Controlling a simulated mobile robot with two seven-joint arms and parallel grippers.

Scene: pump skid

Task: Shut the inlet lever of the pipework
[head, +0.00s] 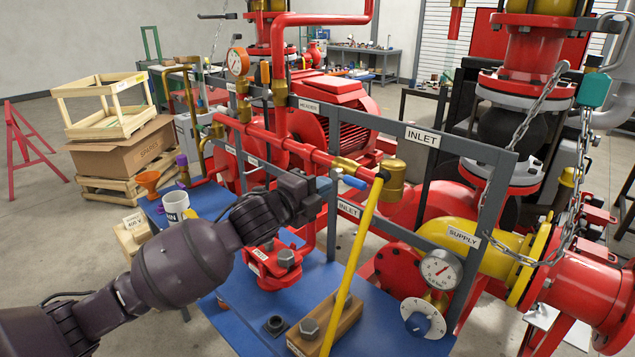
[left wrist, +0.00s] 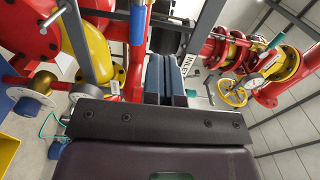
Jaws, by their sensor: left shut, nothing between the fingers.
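A short lever with a blue grip (head: 353,182) sits at the brass valve (head: 345,165) on the red pipe, above the lower INLET label (head: 349,208). The blue grip also shows in the left wrist view (left wrist: 137,25), just left of my fingers. My left gripper (head: 332,181) is shut and empty, with its fingertips close beside the grip. I cannot tell whether they touch it. The closed fingers show in the left wrist view (left wrist: 164,75). My gripper partly hides the valve and lever root. My right gripper is not in view.
A long yellow bar (head: 352,265) slants down in front of the grey frame (head: 455,148). A pressure gauge (head: 441,269) and a blue-centred dial (head: 422,318) are at lower right. A white mug (head: 176,207) and orange funnel (head: 147,182) stand left. Chains (head: 577,200) hang at right.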

